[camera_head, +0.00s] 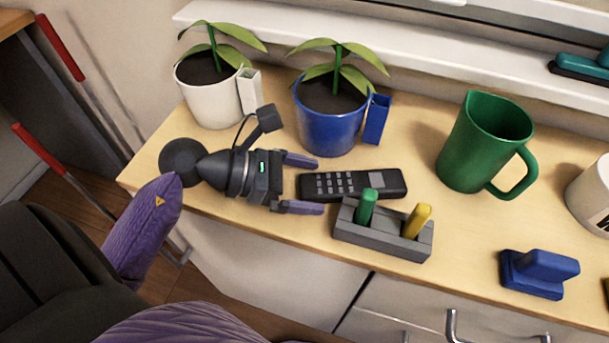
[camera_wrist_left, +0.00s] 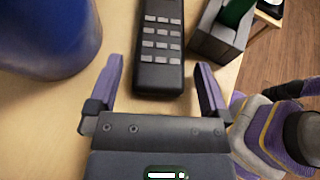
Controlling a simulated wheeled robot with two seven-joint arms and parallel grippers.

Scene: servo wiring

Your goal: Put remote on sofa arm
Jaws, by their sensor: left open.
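A black remote (camera_head: 353,185) with grey buttons lies on the wooden counter, between the blue plant pot and the grey holder. My left gripper (camera_head: 303,184) is open, its fingers pointing right at the remote's left end. In the left wrist view the remote (camera_wrist_left: 161,45) lies ahead of the space between the open fingers (camera_wrist_left: 160,85), with its near end close to the fingertips. No sofa arm is visible. My right gripper is not in view.
The blue pot (camera_head: 328,122) stands behind the remote, and the grey holder (camera_head: 383,232) with green and yellow pieces stands in front. A white pot (camera_head: 211,98), a green jug (camera_head: 483,145) and a blue block (camera_head: 538,273) are also on the counter (camera_head: 456,225).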

